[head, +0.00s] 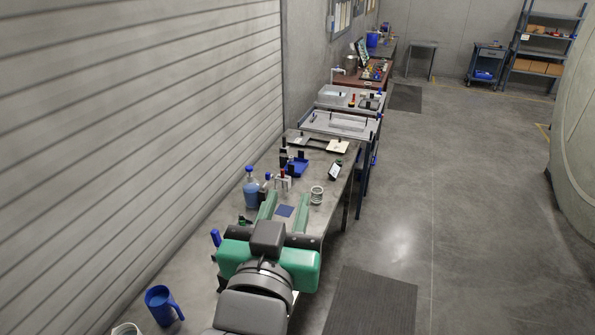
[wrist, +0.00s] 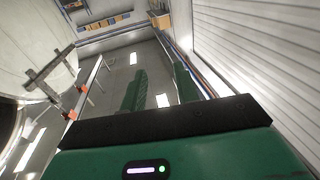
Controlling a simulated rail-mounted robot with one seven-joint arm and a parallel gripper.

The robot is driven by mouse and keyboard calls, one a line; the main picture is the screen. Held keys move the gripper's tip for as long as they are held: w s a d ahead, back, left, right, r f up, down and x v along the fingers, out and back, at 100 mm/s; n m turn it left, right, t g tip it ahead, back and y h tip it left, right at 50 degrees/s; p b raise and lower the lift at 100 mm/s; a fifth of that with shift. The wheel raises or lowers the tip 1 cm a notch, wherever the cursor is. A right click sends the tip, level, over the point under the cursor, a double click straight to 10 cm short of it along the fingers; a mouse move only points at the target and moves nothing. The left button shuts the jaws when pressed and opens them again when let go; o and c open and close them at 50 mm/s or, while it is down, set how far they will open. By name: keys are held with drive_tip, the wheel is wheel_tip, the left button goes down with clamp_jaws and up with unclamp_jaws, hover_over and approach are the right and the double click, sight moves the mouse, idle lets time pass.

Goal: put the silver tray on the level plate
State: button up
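My gripper (head: 287,199) is over the near workbench, with its two green fingers apart and nothing between them. In the wrist view its fingers (wrist: 158,72) also stand apart, with grey floor showing past them. A shallow pale grey tray (head: 347,123) lies on the second table, well beyond my gripper; it may be the silver tray. Another pale grey tray-like shape (head: 334,97) is on the table behind it. I cannot tell which thing is the level plate. A dark flat frame (head: 312,143) lies at the far end of the near workbench.
A blue jug (head: 162,304) stands at lower left. A slatted wall borders the left. The floor (head: 430,190) at right is clear.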

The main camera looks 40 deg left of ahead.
drive_tip(key=s+d+r+m+t+h, duration=0.2)
drive_tip(key=d+r, duration=0.5)
drive_tip(key=d, duration=0.4)
drive_tip(key=s+d+r+m+t+h, duration=0.3)
drive_tip(key=d+r+t+h, duration=0.3)
drive_tip(key=d, duration=0.6)
wheel_tip(320, 180, up, 2)
drive_tip(key=shift+s+d+r, duration=0.15)
drive_tip(key=shift+s+d, duration=0.05)
drive_tip(key=shift+s, duration=0.35)
